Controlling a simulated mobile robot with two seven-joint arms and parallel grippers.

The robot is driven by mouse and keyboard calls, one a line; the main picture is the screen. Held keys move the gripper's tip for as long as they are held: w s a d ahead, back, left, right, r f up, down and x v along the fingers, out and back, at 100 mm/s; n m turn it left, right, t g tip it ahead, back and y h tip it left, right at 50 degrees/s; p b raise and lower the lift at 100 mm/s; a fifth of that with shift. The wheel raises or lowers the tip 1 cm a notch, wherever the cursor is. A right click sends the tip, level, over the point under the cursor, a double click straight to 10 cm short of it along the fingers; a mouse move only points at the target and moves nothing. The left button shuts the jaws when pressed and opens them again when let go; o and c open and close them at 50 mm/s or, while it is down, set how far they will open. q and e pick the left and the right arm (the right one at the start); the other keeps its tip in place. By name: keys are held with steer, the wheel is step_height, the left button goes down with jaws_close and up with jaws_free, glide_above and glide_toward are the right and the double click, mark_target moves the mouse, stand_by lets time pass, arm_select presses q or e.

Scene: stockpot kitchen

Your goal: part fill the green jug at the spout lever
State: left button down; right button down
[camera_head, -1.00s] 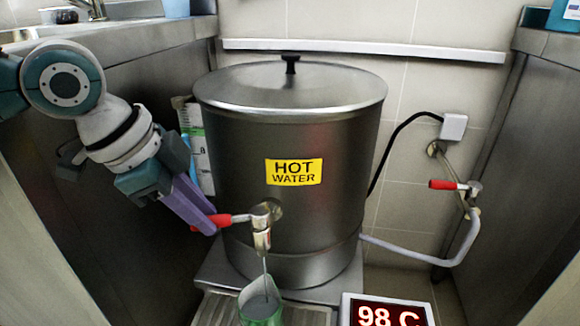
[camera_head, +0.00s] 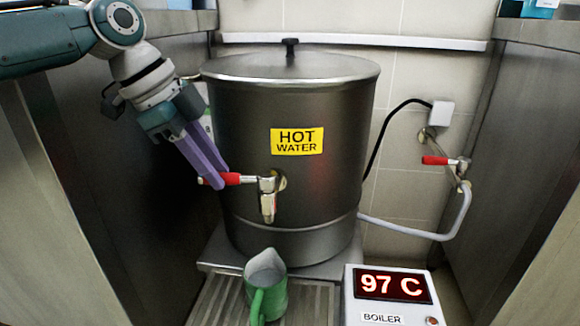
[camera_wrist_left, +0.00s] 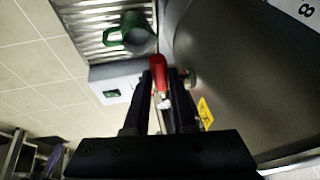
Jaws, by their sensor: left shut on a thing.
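The green jug (camera_head: 268,302) stands on the ribbed drip tray (camera_head: 215,305) below the spout (camera_head: 268,207), its handle facing me. Its inside looks grey; I cannot tell the liquid level. No stream shows between spout and jug. My left gripper (camera_head: 213,180) comes in from the left, its purple fingers shut on the red spout lever (camera_head: 230,179), which points left. In the left wrist view the red lever (camera_wrist_left: 158,74) shows at the fingers, with the green jug (camera_wrist_left: 136,30) beyond. My right gripper is not in view.
The steel hot water boiler (camera_head: 310,180) stands behind the spout. A boiler box with a display (camera_head: 393,285) reading 97 C is right of the jug. A second red-handled valve (camera_head: 435,160) is on the wall pipe at right. Counters stand on both sides.

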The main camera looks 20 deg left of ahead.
arm_select(q)
steer(key=shift+w+a+f+m+b, duration=0.1)
steer(key=shift+w+f+m+b, duration=0.1)
steer(key=shift+w+m+b, duration=0.15)
steer(key=shift+w+a+r, duration=0.1)
steer(key=shift+w, duration=0.05)
steer(key=shift+r+m, duration=0.1)
steer(key=shift+m, duration=0.15)
steer(key=c, duration=0.8)
jaws_free()
steer(key=shift+o, duration=0.2)
step_height(320, 180, up, 20)
steer(key=p, duration=0.8)
